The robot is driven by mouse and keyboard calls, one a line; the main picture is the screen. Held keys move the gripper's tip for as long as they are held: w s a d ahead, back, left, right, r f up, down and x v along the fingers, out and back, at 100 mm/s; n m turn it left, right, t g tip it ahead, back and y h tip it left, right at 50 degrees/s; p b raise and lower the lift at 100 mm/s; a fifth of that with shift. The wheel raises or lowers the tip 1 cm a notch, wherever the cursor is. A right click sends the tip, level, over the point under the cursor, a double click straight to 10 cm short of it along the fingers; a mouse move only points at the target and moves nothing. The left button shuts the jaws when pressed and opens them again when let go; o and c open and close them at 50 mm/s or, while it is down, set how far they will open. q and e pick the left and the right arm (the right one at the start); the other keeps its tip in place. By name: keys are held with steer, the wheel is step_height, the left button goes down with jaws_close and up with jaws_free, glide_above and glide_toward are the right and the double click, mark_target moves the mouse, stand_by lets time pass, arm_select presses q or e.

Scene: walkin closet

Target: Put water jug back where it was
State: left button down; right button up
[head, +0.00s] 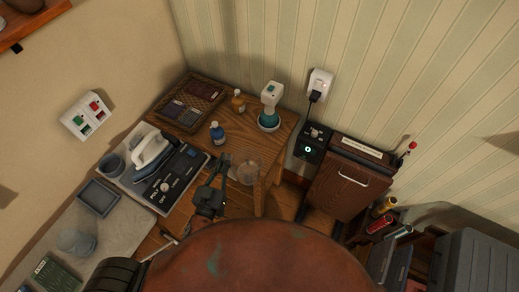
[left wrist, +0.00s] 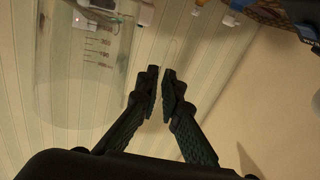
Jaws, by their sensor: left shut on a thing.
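The clear water jug (head: 249,167) shows at the front right part of the wooden table (head: 272,150), beside my left gripper (head: 229,166). In the left wrist view its see-through wall with measuring marks (left wrist: 84,62) fills the upper left. My left gripper (left wrist: 160,72) is shut on the jug, with the fingertips at its thin clear handle, which is hard to make out. I cannot tell whether the jug's base touches the table. My right gripper is not in view.
A steam iron (head: 152,150) and black control panel (head: 172,178) lie left of the gripper. A blue bottle (head: 217,133), a brown bottle (head: 238,101), a white-and-teal bottle (head: 270,107) and a tray (head: 188,101) stand behind.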

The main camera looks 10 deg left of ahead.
arm_select(q)
steer(key=w+f+m+g+h+b, duration=0.1)
steer(key=w+f+h, duration=0.15)
steer(key=w, duration=0.55)
steer(key=w+f+m+h+b, duration=0.1)
steer(key=w+f+m, duration=0.1)
steer(key=w+f, duration=0.35)
steer(key=shift+w+a+f+b, duration=0.2)
steer(key=shift+w+f+b, duration=1.4)
steer(key=shift+w+f, duration=2.05)
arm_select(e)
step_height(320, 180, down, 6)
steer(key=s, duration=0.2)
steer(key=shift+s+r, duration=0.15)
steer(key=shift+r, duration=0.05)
arm_select(q)
steer(key=shift+s+f, duration=0.1)
steer(key=c, duration=2.1)
jaws_free()
steer(key=shift+f, duration=0.1)
